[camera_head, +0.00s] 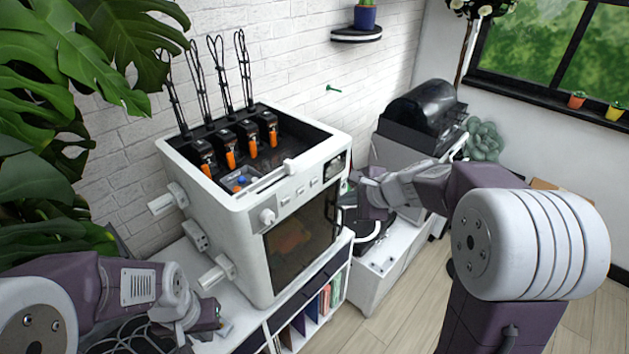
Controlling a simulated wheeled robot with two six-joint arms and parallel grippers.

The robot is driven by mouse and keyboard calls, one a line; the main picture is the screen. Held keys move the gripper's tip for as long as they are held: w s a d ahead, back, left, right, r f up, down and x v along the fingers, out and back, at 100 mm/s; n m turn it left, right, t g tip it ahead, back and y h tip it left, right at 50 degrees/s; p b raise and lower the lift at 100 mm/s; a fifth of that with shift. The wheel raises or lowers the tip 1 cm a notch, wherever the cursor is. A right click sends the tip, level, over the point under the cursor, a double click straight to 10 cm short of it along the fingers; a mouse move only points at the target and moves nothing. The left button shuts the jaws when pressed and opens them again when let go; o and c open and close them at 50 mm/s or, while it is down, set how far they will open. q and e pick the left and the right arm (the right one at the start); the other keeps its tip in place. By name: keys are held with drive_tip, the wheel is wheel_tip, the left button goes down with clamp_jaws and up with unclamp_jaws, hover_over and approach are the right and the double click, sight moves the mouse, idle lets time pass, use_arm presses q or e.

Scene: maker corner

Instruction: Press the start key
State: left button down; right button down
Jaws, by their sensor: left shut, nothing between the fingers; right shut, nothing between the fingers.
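A white box-shaped machine (255,203) stands on a white shelf unit. Its front has a dark glass door, a round knob (267,217), a row of small keys (300,191) and a small dark display (335,164). Which key is the start key cannot be read at this size. My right gripper (358,187) is shut and empty, close to the right edge of the machine's front, below the display. Whether it touches the machine cannot be told. My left gripper (217,317) is shut and empty, low at the machine's left, near the shelf top.
The white shelf unit (268,331) holds books below. Several black and orange parts with upright wire holders sit in the machine's open top. A black-lidded device (420,112) stands behind my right arm. Large plant leaves (55,130) fill the left. Wooden floor is clear at the lower middle.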

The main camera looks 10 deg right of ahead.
sight(314, 182)
drive_tip(key=w+a+p, duration=0.2)
drive_tip(key=w+a, duration=0.2)
drive_tip(key=w, duration=0.1)
drive_tip(key=shift+w, duration=0.2)
idle(2.0)
drive_tip(key=shift+w+a, duration=0.2)
drive_tip(key=shift+a, duration=0.05)
drive_tip(key=shift+w+a+p, duration=0.2)
drive_tip(key=shift+w+p, duration=0.1)
idle(0.8)
drive_tip(key=shift+s+d, duration=0.1)
drive_tip(key=shift+s+d+b, duration=0.35)
drive_tip(key=shift+s+b, duration=0.1)
drive_tip(key=shift+s, duration=0.1)
